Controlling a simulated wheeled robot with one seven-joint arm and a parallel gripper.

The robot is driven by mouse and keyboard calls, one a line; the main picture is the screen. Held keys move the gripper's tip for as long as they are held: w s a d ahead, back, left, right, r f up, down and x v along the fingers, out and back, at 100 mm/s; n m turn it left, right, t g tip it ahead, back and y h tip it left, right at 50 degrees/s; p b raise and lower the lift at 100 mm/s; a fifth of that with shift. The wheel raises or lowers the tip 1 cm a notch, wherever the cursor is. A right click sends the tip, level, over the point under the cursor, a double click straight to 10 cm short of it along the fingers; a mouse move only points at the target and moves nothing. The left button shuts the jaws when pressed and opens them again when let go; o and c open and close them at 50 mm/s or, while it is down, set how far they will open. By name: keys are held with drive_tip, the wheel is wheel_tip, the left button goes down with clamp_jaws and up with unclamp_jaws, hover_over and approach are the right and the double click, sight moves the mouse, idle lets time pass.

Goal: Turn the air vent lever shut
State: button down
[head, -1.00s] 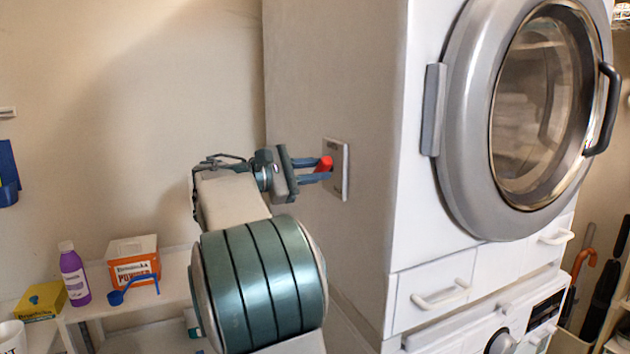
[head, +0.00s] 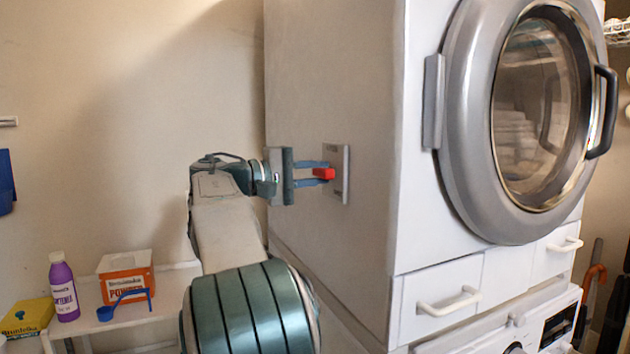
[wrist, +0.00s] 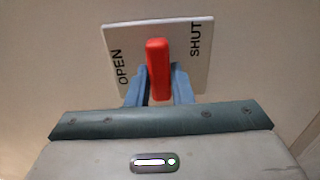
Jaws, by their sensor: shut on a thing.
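The red vent lever (head: 323,174) sticks out from a pale square plate (head: 345,175) on the side wall of the white dryer cabinet. In the wrist view the lever (wrist: 158,68) stands between the word OPEN on the left of the plate (wrist: 190,75) and SHUT on the right. It points at neither word there. My gripper (head: 318,173) reaches the plate from the left. In the wrist view its blue fingers (wrist: 158,88) are on both sides of the lever, shut on it. The lever's base is partly hidden by the fingers.
The dryer's round door (head: 530,115) is on the front face, right of the plate. A low shelf (head: 175,325) at lower left holds a purple bottle (head: 64,288), an orange powder box (head: 126,278), a blue scoop (head: 122,303) and a yellow box (head: 27,318).

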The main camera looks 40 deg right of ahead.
idle(0.4)
drive_tip(key=c, duration=1.3)
unclamp_jaws()
drive_tip(key=shift+w+a, duration=0.1)
drive_tip(key=shift+a, duration=0.05)
drive_tip(key=v, duration=1.3)
drive_tip(key=shift+w+a, duration=0.1)
drive_tip(key=shift+a, duration=0.2)
drive_tip(key=shift+d, duration=0.15)
